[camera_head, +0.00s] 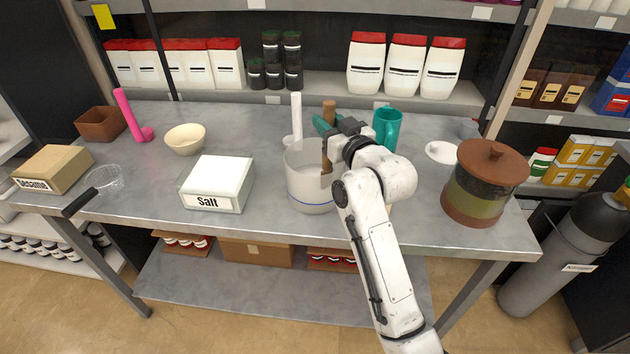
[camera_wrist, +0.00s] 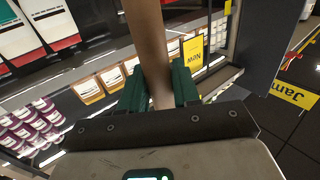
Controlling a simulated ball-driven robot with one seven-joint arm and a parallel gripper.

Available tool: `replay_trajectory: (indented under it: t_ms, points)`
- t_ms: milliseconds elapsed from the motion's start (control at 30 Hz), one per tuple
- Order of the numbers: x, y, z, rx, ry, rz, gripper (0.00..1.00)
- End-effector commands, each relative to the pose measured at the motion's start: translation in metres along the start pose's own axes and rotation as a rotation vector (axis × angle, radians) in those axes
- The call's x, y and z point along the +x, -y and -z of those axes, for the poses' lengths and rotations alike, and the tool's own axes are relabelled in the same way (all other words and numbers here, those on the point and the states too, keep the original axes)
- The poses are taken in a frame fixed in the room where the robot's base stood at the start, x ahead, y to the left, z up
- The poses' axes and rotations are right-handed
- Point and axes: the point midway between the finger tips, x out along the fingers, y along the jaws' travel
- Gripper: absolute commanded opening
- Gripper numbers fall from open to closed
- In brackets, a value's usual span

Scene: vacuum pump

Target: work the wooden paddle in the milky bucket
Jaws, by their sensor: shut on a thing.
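The milky bucket (camera_head: 308,186) stands upright on the metal table, with a blue line near its base. The wooden paddle (camera_head: 328,112) stands roughly upright at the bucket's right side. Its handle top shows above my gripper, and its lower part passes down into the bucket, where the end is hidden. My gripper (camera_head: 335,130) is shut on the paddle's handle above the bucket rim. In the wrist view, my gripper's green fingers (camera_wrist: 160,88) close on both sides of the brown paddle handle (camera_wrist: 148,40).
A white Salt box (camera_head: 218,183) sits left of the bucket. A teal mug (camera_head: 387,128) and a white upright utensil (camera_head: 296,117) are behind it. A brown-lidded jar (camera_head: 484,184) stands to the right. A cream bowl (camera_head: 185,138) and pink utensil (camera_head: 128,112) are at left.

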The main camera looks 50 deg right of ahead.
Motion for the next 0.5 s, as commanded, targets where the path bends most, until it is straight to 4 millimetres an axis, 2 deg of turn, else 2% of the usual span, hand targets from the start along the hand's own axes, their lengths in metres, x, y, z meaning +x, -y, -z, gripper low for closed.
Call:
replay_trajectory:
  t_ms: [333,500]
  points:
    - [0.001,-0.001,0.0,0.0,0.0,0.0,0.0]
    - [0.01,0.001,-0.001,0.0,0.0,0.0,0.0]
